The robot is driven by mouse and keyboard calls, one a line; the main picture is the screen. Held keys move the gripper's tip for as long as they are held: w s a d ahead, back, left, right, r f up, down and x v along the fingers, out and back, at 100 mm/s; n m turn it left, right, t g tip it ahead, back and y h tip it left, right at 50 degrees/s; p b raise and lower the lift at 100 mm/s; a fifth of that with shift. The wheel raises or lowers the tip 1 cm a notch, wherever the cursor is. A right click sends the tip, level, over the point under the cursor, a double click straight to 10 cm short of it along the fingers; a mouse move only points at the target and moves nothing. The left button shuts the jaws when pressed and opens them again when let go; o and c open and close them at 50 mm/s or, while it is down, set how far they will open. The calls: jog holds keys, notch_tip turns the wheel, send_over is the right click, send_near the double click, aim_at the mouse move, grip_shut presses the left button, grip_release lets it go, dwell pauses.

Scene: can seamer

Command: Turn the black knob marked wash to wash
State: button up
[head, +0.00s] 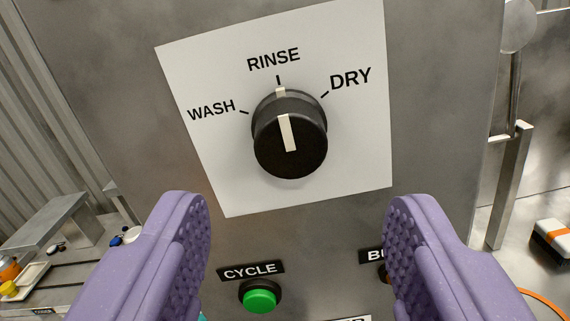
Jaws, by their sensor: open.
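The black knob (290,140) sits on a white label plate (218,180) marked WASH, RINSE and DRY, fixed to a grey metal panel. Its white pointer line is turned up to the RINSE mark. The WASH mark is at the knob's upper left, the DRY mark at its upper right. My gripper (296,220) is open, its two purple padded fingers wide apart at the lower left and lower right. The knob shows between and above the fingertips. The fingers do not touch it.
A green button (260,296) labelled CYCLE is below the knob, between the fingers. Another labelled control (384,273) is partly hidden behind the right finger. A metal bracket (508,185) stands at the right. A white and orange block (551,241) lies at far right.

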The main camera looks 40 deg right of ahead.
aim_at(298, 155)
jog(key=x, duration=0.5)
jog(key=shift+w, duration=0.35)
jog(key=shift+d, duration=0.1)
jog(key=c, duration=1)
jog(key=shift+c, duration=0.2)
jog(key=shift+n, duration=0.4)
jog(key=n+p, duration=0.1)
jog(key=n, duration=0.4)
jog(key=shift+s+n, duration=0.15)
jog(key=shift+n, duration=0.15)
jog(key=n+p, duration=0.2)
jog(key=n, duration=0.3)
jog(key=shift+d+n+t, duration=0.1)
jog(key=shift+n+t, duration=0.2)
jog(key=shift+n, duration=0.1)
jog(key=shift+s, duration=0.1)
